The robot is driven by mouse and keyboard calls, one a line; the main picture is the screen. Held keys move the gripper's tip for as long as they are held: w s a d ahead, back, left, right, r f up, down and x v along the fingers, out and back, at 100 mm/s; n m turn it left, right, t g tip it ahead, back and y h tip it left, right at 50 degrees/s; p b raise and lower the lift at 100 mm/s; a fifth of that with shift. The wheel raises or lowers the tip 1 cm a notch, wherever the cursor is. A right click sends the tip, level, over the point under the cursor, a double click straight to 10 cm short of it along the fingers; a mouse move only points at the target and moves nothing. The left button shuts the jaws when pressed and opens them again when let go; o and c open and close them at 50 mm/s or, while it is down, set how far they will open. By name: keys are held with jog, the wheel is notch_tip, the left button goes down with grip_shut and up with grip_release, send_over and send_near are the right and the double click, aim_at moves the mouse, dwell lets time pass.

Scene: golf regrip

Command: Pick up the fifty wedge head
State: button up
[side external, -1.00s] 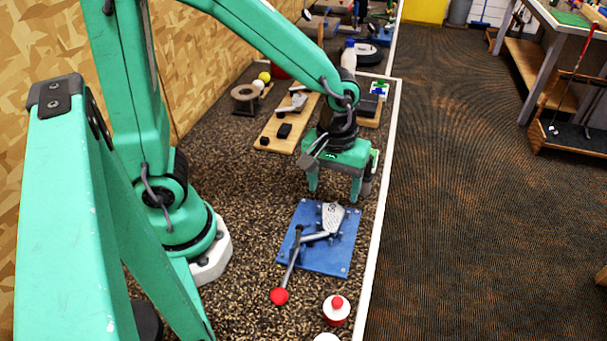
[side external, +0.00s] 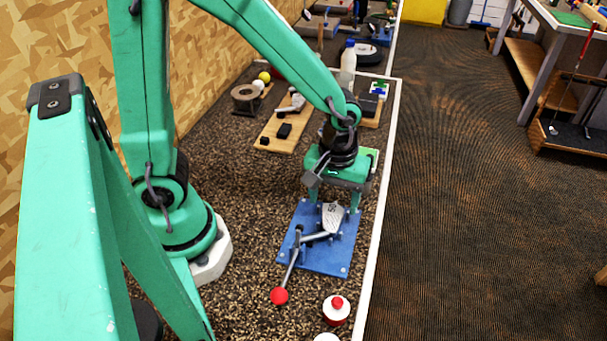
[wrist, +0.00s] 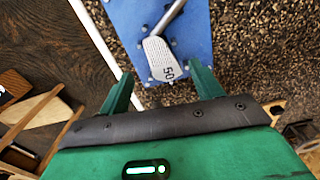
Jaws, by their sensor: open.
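The fifty wedge head (side external: 333,217) is a silver club head marked 50, on a blue plate (side external: 320,262) on the bench. In the wrist view the wedge head (wrist: 160,58) shows its grooved face and number, with its neck running up along the blue plate (wrist: 200,30). My gripper (side external: 333,207) is open, pointing down over the far end of the plate. In the wrist view my gripper's fingers (wrist: 160,88) stand apart on either side of the wedge head's lower end. I cannot tell whether either finger touches it.
A lever with a red knob (side external: 279,296) reaches off the plate's near side. A red-and-white bottle (side external: 336,309) stands near the bench's right edge. Behind are a wooden board (side external: 275,143), a tape roll (side external: 246,97) and a clear bottle (side external: 348,62).

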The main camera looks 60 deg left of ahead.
aim_at(331, 219)
jog(key=shift+a+f, duration=0.15)
jog(key=shift+f, duration=2.45)
jog(key=c, duration=1.1)
